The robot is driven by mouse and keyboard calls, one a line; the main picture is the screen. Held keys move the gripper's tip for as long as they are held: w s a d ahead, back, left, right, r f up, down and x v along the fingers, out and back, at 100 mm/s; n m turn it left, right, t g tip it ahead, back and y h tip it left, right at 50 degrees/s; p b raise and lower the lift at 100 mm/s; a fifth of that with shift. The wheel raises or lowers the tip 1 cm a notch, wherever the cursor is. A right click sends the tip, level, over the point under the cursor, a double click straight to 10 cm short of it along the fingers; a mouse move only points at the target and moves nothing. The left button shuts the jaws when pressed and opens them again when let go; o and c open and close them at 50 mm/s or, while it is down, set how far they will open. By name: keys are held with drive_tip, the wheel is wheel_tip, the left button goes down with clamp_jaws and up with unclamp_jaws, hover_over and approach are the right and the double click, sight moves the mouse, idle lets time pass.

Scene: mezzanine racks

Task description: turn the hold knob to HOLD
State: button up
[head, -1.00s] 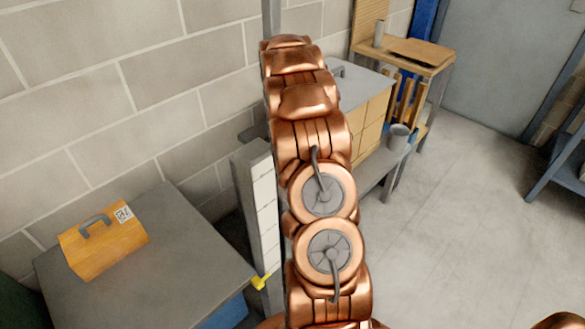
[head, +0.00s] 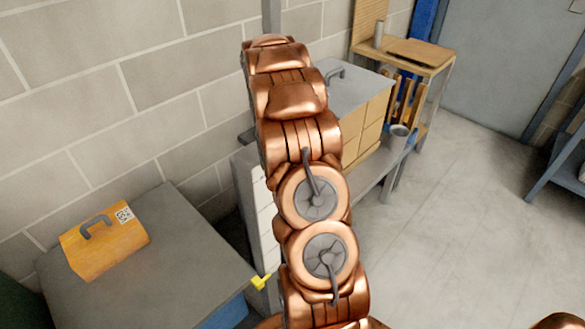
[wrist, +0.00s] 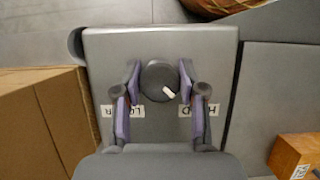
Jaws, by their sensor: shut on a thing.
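The hold knob (wrist: 158,76) is a round dark grey knob with a white pointer mark (wrist: 169,92), on a grey panel (wrist: 208,45) in the wrist view. The mark points to the lower right of the picture, toward the HOLD label (wrist: 213,110), which reads upside down and is partly covered by a finger. Another upside-down label (wrist: 107,111), partly covered, sits at the lower left and seems to start with LOCA. My gripper (wrist: 159,80) is shut on the knob, one purple-padded finger on each side. In the head view my arm hides the knob and gripper.
An orange case (head: 103,240) with a handle stands on a grey table (head: 185,245) at the left. A wooden-topped table (head: 420,55) stands at the back. The floor (head: 460,220) at right is clear.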

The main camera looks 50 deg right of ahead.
drive_tip(key=o, duration=1.1)
drive_tip(key=shift+o, duration=0.2)
drive_tip(key=v, duration=1.2)
idle(0.4)
